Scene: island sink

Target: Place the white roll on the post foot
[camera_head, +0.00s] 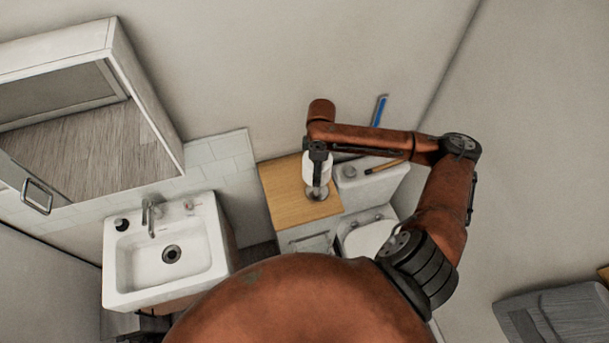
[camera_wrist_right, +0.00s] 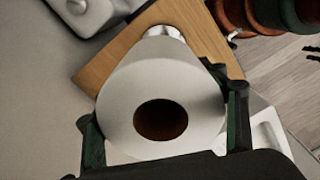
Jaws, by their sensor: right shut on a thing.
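The white roll (camera_head: 316,168) is held above the wooden cabinet top, in front of the wall. My right gripper (camera_head: 318,150) is shut on it, with a finger on either side in the right wrist view (camera_wrist_right: 165,108). There the roll (camera_wrist_right: 125,92) shows its open end and a dark brown core hole. The post foot (camera_head: 317,193) is a shiny metal disc on the cabinet top, just below the roll. Part of its metal shows past the roll's far end (camera_wrist_right: 164,31). I cannot tell whether roll and foot touch. My left gripper is not in view.
The wooden cabinet top (camera_head: 283,190) has free room left of the roll. A toilet (camera_head: 368,232) with its cistern stands right of it. A white sink (camera_head: 165,255) with a tap is at the left. A blue-handled item (camera_head: 379,110) is near the wall.

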